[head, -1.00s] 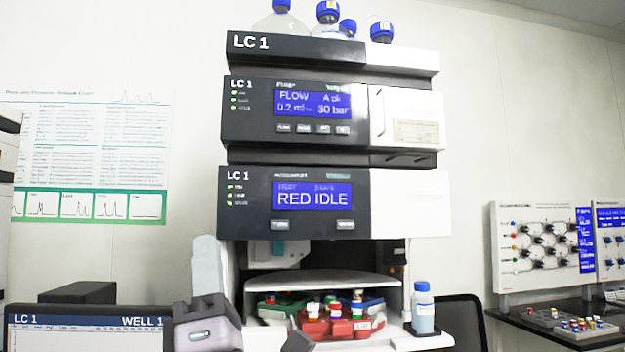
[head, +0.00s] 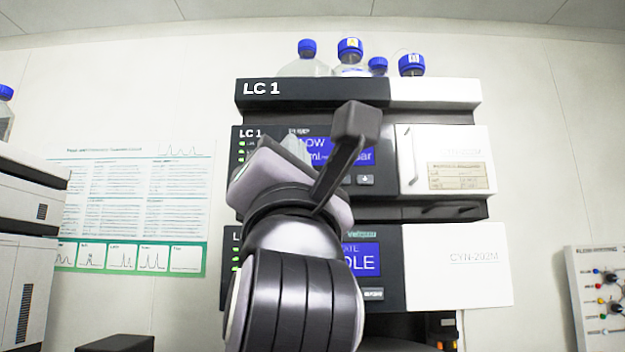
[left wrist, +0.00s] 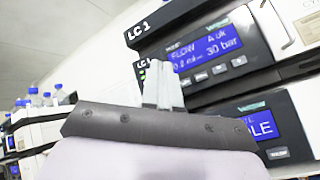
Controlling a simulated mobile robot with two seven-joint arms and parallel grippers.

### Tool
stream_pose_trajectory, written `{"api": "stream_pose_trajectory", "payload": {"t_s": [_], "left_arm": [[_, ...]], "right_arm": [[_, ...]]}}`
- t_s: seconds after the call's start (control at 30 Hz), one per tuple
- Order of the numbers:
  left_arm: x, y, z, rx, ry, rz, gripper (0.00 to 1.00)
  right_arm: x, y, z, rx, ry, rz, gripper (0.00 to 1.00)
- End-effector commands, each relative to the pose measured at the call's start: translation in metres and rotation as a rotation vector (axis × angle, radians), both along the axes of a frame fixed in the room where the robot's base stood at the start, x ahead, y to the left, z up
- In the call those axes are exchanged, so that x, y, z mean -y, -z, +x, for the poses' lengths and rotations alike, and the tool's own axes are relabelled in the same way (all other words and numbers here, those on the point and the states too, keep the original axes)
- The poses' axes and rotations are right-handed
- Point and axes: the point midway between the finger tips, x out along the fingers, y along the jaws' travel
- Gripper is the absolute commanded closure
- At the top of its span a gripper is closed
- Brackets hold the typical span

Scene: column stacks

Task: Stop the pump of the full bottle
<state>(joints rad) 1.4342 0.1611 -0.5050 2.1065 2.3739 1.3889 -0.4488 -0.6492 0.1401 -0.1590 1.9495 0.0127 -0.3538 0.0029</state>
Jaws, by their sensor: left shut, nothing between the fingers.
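The pump module (head: 270,213) is the upper display unit of the stack labelled LC 1. Its blue screen (head: 365,158) is partly hidden by my left arm; in the left wrist view the screen (left wrist: 205,50) reads FLOW and 30 bar, with a row of buttons (left wrist: 218,69) below. Several blue-capped bottles, one being a clear bottle (head: 305,67), stand on the stack's top; their fill levels are unclear. My left gripper (head: 296,148) is in front of the pump's left part. Its pale fingers are shut and empty in the left wrist view (left wrist: 162,88). My right gripper is out of view.
Below the pump is a second module with a blue screen (head: 366,258) and a white door (head: 458,265). Another instrument stack (head: 30,240) stands at the left. A wall chart (head: 140,205) hangs behind. A knobbed panel (head: 590,285) is at the right.

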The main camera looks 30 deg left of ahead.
Motion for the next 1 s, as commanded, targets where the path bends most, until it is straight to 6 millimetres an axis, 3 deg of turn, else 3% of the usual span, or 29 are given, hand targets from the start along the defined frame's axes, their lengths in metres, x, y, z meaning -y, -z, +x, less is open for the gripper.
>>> {"api": "stream_pose_trajectory", "payload": {"t_s": [0.47,0.9,1.0], "left_arm": [[-0.002,0.0,0.004,0.0,0.001,0.001,1.0],[-0.033,0.001,0.052,-0.002,-0.002,-0.001,1.0],[-0.038,-0.002,0.062,-0.003,0.001,-0.001,1.0]], "right_arm": [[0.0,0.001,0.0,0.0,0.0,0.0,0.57],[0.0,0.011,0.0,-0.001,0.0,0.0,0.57],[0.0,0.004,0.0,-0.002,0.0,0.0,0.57]]}}
